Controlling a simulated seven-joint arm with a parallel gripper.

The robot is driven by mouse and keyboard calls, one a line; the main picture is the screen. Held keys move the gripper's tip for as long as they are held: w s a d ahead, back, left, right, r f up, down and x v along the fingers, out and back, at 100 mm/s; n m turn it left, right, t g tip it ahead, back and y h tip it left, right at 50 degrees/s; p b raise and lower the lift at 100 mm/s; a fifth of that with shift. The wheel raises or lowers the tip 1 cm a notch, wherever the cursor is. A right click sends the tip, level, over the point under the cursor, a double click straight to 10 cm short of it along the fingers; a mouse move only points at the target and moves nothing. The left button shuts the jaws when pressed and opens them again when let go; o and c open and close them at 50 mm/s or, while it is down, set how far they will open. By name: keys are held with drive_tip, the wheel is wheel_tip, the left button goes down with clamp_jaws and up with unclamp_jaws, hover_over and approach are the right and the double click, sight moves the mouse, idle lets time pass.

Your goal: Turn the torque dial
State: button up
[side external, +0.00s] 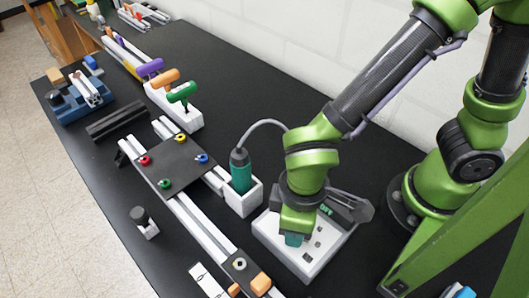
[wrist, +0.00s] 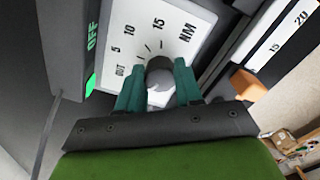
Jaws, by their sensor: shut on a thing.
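The torque dial (wrist: 159,73) is a round grey knob on a white panel marked OUT, 5, 10, 15 and NM, seen in the wrist view. My gripper (wrist: 159,85) has its two teal fingers on either side of the dial, shut on it. In the side external view my gripper (side external: 293,239) points down at the white control box (side external: 318,262), and it hides the dial there. A green lit patch by the word OFF (wrist: 90,45) sits left of the panel in the wrist view.
A teal screwdriver (side external: 240,172) with a cable stands in a white holder left of my gripper. A white rail with a dark plate (side external: 172,162) and coloured knobs runs along the black table. T-handles (side external: 182,92) stand farther back.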

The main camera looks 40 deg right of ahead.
drive_tip(key=o, duration=1)
drive_tip(key=shift+o, duration=0.2)
drive_tip(key=shift+r, duration=0.1)
wheel_tip(320, 180, up, 17)
